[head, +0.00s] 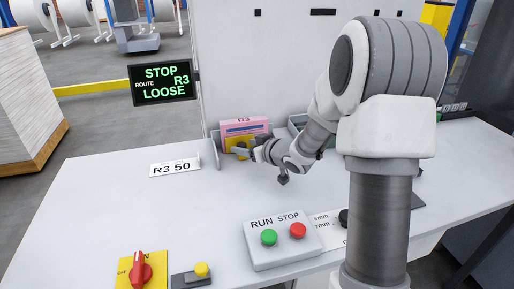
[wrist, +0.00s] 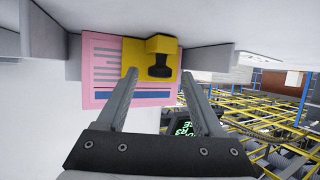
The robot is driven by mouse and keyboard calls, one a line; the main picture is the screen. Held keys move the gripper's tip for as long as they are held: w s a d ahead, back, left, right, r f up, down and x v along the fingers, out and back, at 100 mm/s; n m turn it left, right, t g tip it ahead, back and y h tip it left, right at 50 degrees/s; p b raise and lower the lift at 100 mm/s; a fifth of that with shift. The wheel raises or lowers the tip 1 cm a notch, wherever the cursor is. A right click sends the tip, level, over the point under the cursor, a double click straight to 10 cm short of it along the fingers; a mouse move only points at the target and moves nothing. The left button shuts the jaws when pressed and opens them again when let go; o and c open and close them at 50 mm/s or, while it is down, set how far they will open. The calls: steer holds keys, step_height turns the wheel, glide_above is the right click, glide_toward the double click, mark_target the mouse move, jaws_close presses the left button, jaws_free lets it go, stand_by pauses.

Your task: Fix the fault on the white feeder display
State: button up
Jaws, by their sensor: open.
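A black display (head: 162,81) at the left reads "STOP", "ROUTE R3" and "LOOSE" in green letters. A pink sheet-like piece (head: 258,124) marked R3 stands at the back of the white table; in the wrist view its pink face (wrist: 103,70) has printed lines and a blue bar. A yellow plate (wrist: 132,56) with a yellow block and black knob (wrist: 161,66) is in front of it. My gripper (wrist: 160,82) is open, its fingers pointing at the yellow plate, with the knob between the tips. I cannot tell whether they touch it.
A sign (head: 175,168) reads "R3 50". A grey tray (head: 297,120) is behind my arm. The left tabletop is mostly clear.

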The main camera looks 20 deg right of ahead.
steer(key=p+v, duration=0.4)
steer(key=v, duration=1.3)
